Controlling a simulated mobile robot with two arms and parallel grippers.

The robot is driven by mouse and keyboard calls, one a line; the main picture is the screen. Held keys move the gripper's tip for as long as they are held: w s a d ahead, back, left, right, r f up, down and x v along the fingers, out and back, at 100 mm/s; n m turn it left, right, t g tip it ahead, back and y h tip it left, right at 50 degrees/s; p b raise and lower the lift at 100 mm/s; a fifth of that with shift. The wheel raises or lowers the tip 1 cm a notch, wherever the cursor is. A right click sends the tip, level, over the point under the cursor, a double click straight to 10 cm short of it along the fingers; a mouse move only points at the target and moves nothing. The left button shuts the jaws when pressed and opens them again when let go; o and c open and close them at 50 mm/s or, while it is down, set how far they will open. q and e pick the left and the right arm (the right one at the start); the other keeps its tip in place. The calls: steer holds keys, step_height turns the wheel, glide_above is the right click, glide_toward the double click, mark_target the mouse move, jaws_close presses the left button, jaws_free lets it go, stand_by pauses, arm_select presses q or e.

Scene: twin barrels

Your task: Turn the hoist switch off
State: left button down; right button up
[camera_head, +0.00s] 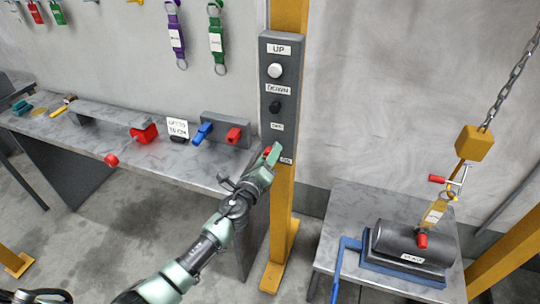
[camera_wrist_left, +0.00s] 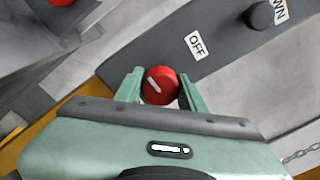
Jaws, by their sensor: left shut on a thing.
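The hoist switch is a red round knob with a white mark, low on a dark grey control panel (camera_head: 277,60) on a yellow post. The knob (camera_wrist_left: 159,86) shows between the fingers of my left gripper in the wrist view, its white mark slanting from upper left to lower right. The OFF label (camera_wrist_left: 195,45) is up and to the right of it there. My left gripper (camera_head: 271,154) is shut on the knob and hides most of it in the head view. A small white label (camera_head: 286,160) sits just below. My right gripper is not in view.
Above the switch are a white UP button (camera_head: 275,70) and a black DOWN button (camera_head: 275,106). A grey bench (camera_head: 60,130) with red and blue parts stands left. At right, a chain (camera_head: 508,85) hangs over a grey cylinder (camera_head: 412,243) on a table.

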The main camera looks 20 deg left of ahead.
arm_select(q)
steer(key=n+b, duration=0.2)
steer(key=n, duration=0.1)
steer(key=shift+f+n, duration=0.15)
steer(key=shift+n, duration=0.15)
steer(key=n+b, duration=0.1)
steer(key=n, duration=0.3)
steer(key=shift+n, duration=0.4)
steer(key=n+b, duration=0.1)
steer(key=n, duration=0.3)
steer(key=shift+n, duration=0.3)
steer(key=shift+n+t+y, duration=0.3)
steer(key=shift+n, duration=2.1)
steer(key=c, duration=0.9)
jaws_free()
steer(key=shift+o, duration=0.2)
